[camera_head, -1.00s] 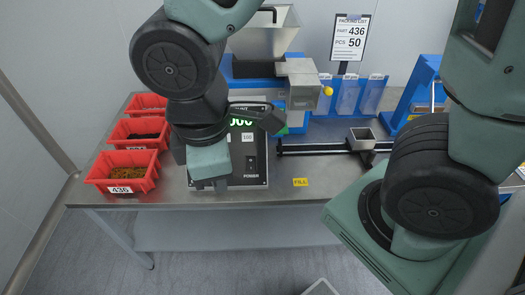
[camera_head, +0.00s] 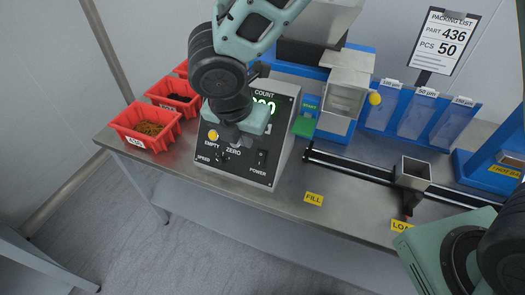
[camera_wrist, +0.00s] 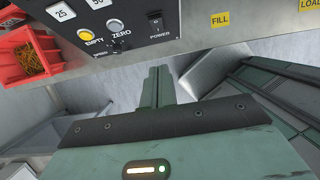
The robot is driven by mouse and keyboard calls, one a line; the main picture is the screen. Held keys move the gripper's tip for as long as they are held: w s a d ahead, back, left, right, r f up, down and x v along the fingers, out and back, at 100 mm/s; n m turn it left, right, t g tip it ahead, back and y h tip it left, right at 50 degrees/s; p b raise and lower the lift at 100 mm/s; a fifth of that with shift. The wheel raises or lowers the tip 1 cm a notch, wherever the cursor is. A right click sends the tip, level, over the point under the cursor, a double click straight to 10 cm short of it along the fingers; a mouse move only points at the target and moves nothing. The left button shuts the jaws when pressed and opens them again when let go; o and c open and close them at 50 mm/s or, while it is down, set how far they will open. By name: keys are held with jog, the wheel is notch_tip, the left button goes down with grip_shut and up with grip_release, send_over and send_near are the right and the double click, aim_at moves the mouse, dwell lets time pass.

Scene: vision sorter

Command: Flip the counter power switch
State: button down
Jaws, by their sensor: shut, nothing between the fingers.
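The counter is a box with a dark sloped front panel (camera_head: 279,118) and a lit green display, partly hidden by my arm. Its black power switch (camera_head: 261,158) sits at the panel's lower right above the POWER label. The switch also shows in the wrist view (camera_wrist: 154,20), top centre. My gripper (camera_head: 233,138) is in front of the panel, up and left of the switch in the head view. In the wrist view its fingers (camera_wrist: 159,72) are together and empty, their tips below the switch in the picture with a visible gap. The switch's position is too small to tell.
A yellow EMPTY button (camera_head: 213,135) and a speed knob (camera_wrist: 114,44) lie left of the switch. Red bins (camera_head: 147,126) stand at the left. A green START button (camera_head: 304,127), a rail with a small cup (camera_head: 412,172) and a FILL label (camera_head: 313,198) are to the right.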

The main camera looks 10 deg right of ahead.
jog(key=shift+f, duration=0.1)
send_near(260, 158)
notch_tip(260, 158, down, 4)
jog(key=s, duration=0.2)
jog(key=shift+w+d+f, duration=0.15)
jog(key=shift+w+f, duration=0.15)
jog(key=shift+w, duration=0.25)
jog(key=shift+w+d+f, duration=0.2)
jog(key=shift+w+f, duration=0.1)
jog(key=shift+w, duration=0.25)
jog(key=shift+w+d+f, duration=0.15)
jog(key=shift+w+f, duration=0.15)
jog(key=shift+w, duration=0.25)
jog(key=shift+w+d+f, duration=0.1)
jog(key=shift+w+d, duration=0.1)
jog(key=shift+w, duration=0.05)
jog(key=shift+s+a, duration=0.1)
